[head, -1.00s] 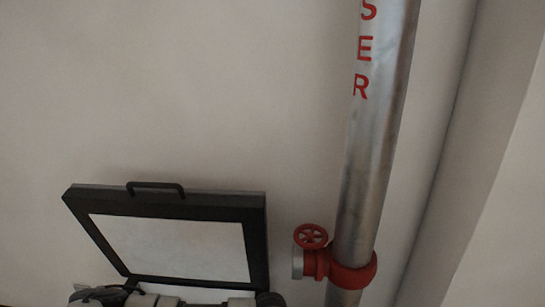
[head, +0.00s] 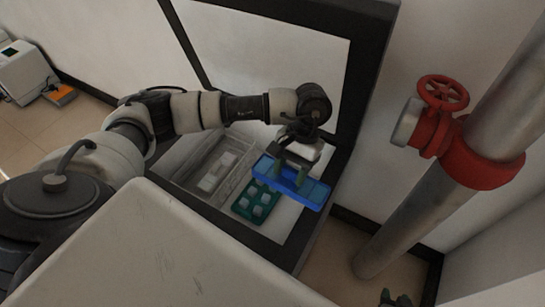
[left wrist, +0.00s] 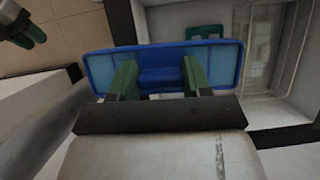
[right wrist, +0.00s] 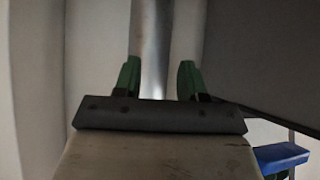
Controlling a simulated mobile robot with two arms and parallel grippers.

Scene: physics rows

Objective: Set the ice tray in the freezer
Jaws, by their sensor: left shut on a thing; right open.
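My left gripper (head: 290,172) is shut on the middle of a long blue ice tray (head: 315,192). In the left wrist view the fingers (left wrist: 160,72) pinch the tray's centre (left wrist: 100,65), with light-blue panels on either side. The tray is above the open chest freezer (head: 283,245), across its right side; its exact height is unclear. A green tray (head: 243,207) with several pale cubes lies in the freezer, partly under the blue tray. My right gripper (right wrist: 155,82) is open and empty, outside the freezer; its tips show at the head view's bottom edge (head: 395,300).
A clear bin (head: 190,187) with white packs stands in the freezer, left of the green tray. The dark-framed lid (head: 345,85) is raised behind. A metal pipe (head: 410,215) with a red valve wheel (head: 443,92) stands to the right. A white machine (head: 25,70) is far left.

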